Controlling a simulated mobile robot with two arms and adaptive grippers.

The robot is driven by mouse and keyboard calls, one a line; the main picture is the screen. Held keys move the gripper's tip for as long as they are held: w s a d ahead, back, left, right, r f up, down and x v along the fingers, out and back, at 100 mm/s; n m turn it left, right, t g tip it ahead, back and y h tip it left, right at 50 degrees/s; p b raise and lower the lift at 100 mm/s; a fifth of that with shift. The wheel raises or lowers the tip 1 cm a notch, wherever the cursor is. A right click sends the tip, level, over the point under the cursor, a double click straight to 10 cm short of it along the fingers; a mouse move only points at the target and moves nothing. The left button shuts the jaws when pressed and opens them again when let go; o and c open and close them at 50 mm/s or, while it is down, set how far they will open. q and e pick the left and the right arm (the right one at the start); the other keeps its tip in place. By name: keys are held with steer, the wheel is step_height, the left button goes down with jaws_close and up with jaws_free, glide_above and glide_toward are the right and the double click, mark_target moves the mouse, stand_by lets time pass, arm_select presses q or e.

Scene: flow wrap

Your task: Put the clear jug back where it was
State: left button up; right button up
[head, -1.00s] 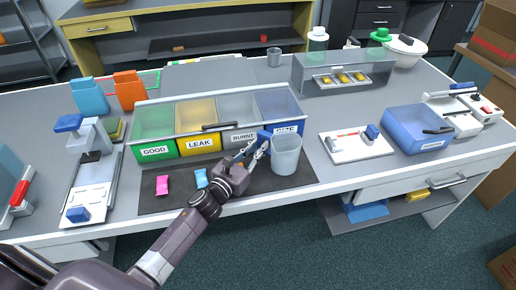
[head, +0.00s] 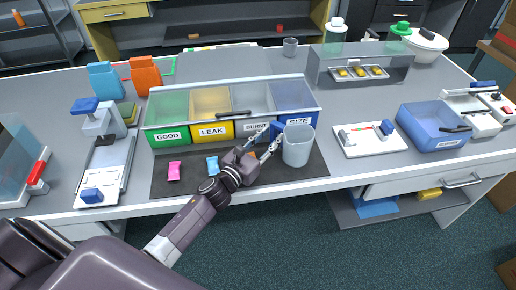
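The clear jug (head: 298,146) is a greyish, see-through cup. It is upright over the right part of the dark mat (head: 185,191), in front of the blue bin; whether it touches the mat is hard to tell. My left gripper (head: 276,141) is at the jug's left side, its two thin fingers reaching toward it. A small blue part lies by the fingertips, perhaps the jug's handle. The fingers look spread, but whether they clasp it is too small to tell. My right gripper is not in view.
Green, yellow, grey and blue bins, one labelled GOOD (head: 168,136), stand behind the mat. A pink packet (head: 174,170) and a light blue packet (head: 212,164) lie on the mat. A white board (head: 366,140) and blue tray (head: 430,131) are to the right.

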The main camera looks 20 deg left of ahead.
arm_select(q)
steer(key=s, duration=0.3)
steer(key=s+a+b, duration=0.1)
steer(key=s, duration=0.2)
steer(key=s+a, duration=0.1)
steer(key=s, duration=0.3)
steer(key=shift+s+f, duration=0.1)
steer(key=shift+f, duration=0.05)
steer(key=shift+s+a+b, duration=0.1)
steer(key=shift+s+b, duration=0.25)
steer(key=shift+s, duration=0.2)
